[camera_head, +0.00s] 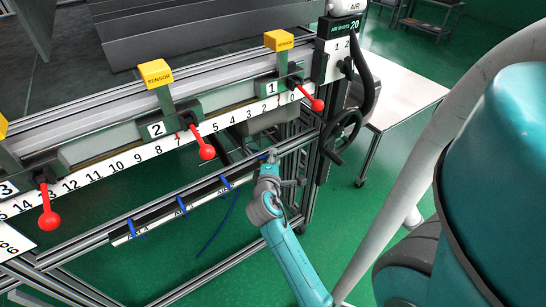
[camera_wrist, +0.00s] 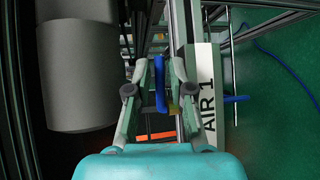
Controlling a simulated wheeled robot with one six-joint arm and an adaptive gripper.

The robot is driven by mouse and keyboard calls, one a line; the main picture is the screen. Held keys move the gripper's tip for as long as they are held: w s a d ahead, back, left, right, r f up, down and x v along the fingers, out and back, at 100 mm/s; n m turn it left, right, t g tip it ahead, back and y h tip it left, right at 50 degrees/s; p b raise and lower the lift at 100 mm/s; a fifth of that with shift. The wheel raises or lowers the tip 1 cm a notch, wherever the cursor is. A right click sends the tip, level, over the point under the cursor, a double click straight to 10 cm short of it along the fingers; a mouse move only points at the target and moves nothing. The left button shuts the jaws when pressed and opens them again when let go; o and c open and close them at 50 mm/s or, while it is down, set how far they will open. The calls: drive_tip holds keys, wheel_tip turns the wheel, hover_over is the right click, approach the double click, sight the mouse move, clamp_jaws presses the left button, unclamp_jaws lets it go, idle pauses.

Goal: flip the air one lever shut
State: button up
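In the wrist view, a blue lever (camera_wrist: 160,84) stands beside a white plate (camera_wrist: 207,95) marked AIR 1. The lever lies lengthwise roughly parallel to that plate. My gripper (camera_wrist: 160,64) is open, with one finger on each side of the lever and a visible gap to each finger. I cannot tell how deep the lever sits between the fingers. In the head view, my gripper (camera_head: 272,160) is at the right end of the lower rail, with a bit of blue at its tip. The lever is mostly hidden there.
Other blue levers (camera_head: 181,207) sit along the lower rail to the left. Red-knobbed handles (camera_head: 206,151) hang above, below yellow sensor blocks (camera_head: 156,73). A black handwheel (camera_head: 342,134) is close by at upper right. A grey cylinder (camera_wrist: 78,75) stands left of my gripper.

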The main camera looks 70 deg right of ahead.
drive_tip(key=shift+w+d, duration=0.1)
drive_tip(key=shift+d, duration=0.25)
drive_tip(key=shift+c, duration=0.3)
clamp_jaws()
drive_tip(key=shift+d+f, duration=0.1)
drive_tip(key=shift+w+d+f+n+t+y, duration=0.1)
drive_tip(key=shift+w+d+n+t+y, duration=0.1)
drive_tip(key=shift+n+t+y, duration=0.5)
drive_tip(key=shift+w+d+n+t+y, duration=0.15)
drive_tip(key=shift+n+t+y, duration=0.25)
drive_tip(key=shift+n+t, duration=0.55)
drive_tip(key=shift+t, duration=0.55)
